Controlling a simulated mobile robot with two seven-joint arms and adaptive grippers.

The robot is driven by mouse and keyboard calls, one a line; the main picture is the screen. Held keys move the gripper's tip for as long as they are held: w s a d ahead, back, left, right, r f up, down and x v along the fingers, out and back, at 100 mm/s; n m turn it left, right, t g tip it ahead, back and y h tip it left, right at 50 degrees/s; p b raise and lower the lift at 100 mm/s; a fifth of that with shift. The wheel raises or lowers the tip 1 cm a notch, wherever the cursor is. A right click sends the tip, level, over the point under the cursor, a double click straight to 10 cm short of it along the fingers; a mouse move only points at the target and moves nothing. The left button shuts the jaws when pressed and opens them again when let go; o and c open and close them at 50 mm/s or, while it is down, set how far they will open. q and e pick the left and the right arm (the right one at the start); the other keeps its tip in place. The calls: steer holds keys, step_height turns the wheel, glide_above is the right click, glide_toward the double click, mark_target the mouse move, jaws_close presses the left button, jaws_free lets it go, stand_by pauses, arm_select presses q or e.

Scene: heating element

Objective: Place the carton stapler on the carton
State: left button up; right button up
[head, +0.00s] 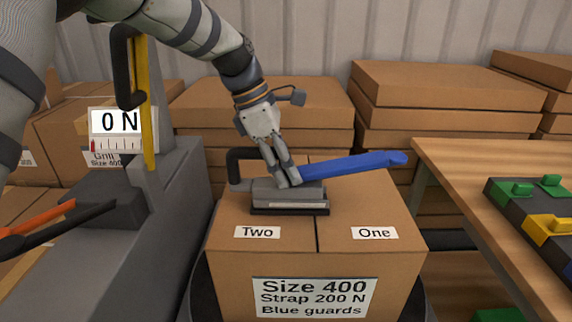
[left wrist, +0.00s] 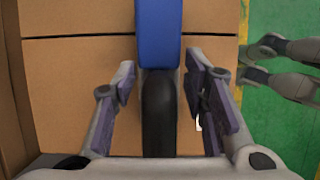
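The carton stapler (head: 290,195), with a grey body, blue lever and black handle, sits on top of the carton (head: 345,255), near its middle seam, the lever pointing right. My left gripper (head: 287,180) is down at the stapler from above. In the left wrist view its fingers (left wrist: 165,100) stand on either side of the stapler's black part (left wrist: 158,115), below the blue lever (left wrist: 158,35), with gaps on both sides. My right gripper (left wrist: 245,66) shows only in the left wrist view, at the right beside the carton, its two fingers apart and empty.
A grey strapping machine (head: 155,215) with a "0 N" display (head: 116,121) stands left of the carton. A wooden table (head: 465,190) with green and yellow parts is at the right. Stacked cartons (head: 440,95) fill the back.

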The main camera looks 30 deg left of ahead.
arm_select(q)
steer(key=v, duration=1.2)
steer(key=shift+r, duration=0.15)
